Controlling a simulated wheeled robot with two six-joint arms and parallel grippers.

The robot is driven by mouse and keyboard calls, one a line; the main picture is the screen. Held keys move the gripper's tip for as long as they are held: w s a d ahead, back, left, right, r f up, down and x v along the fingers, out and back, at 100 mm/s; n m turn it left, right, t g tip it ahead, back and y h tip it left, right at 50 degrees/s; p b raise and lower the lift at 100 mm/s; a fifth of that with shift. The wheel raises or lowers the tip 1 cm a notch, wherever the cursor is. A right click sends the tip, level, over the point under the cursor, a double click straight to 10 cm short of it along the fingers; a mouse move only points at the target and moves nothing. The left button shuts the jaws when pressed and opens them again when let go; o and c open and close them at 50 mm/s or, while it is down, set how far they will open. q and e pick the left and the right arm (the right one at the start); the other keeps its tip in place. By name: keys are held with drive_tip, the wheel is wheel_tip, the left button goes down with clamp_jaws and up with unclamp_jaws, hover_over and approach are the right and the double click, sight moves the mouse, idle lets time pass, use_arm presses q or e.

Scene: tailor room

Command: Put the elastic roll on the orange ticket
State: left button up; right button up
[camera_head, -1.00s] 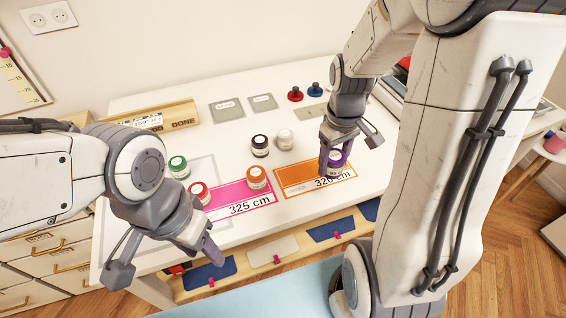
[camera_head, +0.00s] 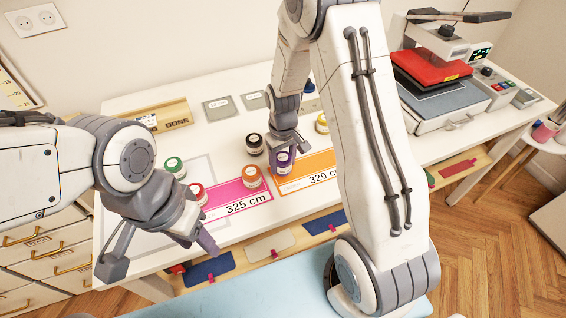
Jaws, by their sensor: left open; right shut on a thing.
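The orange ticket (camera_head: 318,161), marked 320 cm, lies flat on the white table, partly hidden by my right arm. My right gripper (camera_head: 283,148) is shut on a purple roll (camera_head: 283,165) at the left end of this ticket. I cannot tell whether the roll touches the ticket. An orange roll (camera_head: 252,177) stands just left of it, at the pink ticket (camera_head: 236,196) marked 325 cm. My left gripper (camera_head: 165,255) is open and empty over the table's front left. Which roll is the elastic one cannot be read.
A black roll (camera_head: 254,144) stands just behind my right gripper, and a yellow roll (camera_head: 322,124) is further right. Green (camera_head: 175,167) and red (camera_head: 197,193) rolls stand near my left arm. A wooden tray (camera_head: 174,115) is at the back left. A heat press (camera_head: 435,80) stands right.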

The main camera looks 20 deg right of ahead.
drive_tip(key=shift+f, duration=0.65)
drive_tip(key=shift+f, duration=0.25)
drive_tip(key=o, duration=1.4)
drive_tip(key=shift+r, duration=0.1)
drive_tip(key=shift+c, duration=0.2)
